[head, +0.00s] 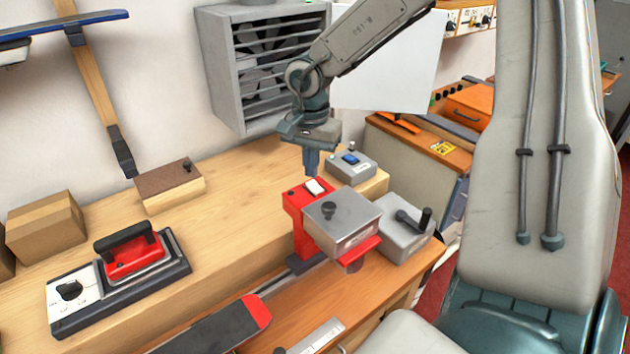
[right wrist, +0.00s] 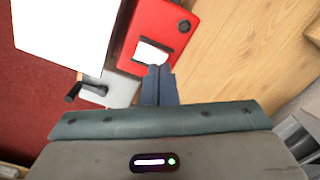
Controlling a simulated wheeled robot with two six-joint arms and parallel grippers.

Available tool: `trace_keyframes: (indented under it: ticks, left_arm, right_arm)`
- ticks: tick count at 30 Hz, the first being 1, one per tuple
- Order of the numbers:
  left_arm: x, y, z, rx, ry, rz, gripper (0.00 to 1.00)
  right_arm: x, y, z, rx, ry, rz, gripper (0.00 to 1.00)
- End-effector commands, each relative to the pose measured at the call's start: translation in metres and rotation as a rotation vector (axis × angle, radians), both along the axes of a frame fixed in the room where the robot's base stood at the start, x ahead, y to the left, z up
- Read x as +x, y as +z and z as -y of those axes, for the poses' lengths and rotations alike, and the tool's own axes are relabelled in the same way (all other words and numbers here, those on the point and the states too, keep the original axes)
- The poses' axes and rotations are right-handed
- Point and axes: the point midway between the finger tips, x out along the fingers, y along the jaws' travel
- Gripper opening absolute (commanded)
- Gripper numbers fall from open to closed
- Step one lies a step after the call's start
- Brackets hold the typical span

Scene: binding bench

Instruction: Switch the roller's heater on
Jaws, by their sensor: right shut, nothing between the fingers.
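The roller (head: 296,222) is a red machine with a grey box-shaped part, at the edge of the bench. A white rocker switch (head: 315,187) sits on its red top, and it also shows in the right wrist view (right wrist: 152,53). A small dark round button or lamp (right wrist: 185,26) is beside the switch. My right gripper (head: 312,173) is shut and empty, pointing down with its fingertips (right wrist: 160,68) right by the switch. I cannot tell whether they touch it. Which way the rocker is tipped is unclear. My left gripper is not in view.
A red iron (head: 133,257) rests on a stand at left. The wooden bench between is clear.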

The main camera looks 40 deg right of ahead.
Motion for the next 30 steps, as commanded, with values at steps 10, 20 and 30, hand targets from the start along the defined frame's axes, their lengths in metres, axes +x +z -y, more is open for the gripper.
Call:
trace_keyframes:
  ticks: [10,20,30]
  left_arm:
    - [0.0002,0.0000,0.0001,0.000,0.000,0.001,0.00]
    - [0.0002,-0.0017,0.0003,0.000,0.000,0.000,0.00]
    - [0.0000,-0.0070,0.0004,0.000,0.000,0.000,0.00]
  right_arm:
    - [0.0000,0.0000,0.0000,0.000,0.000,0.000,0.00]
    - [0.0000,-0.0017,0.0000,0.000,0.000,0.000,0.00]
    - [0.0000,-0.0070,0.0000,0.000,0.000,0.000,0.00]
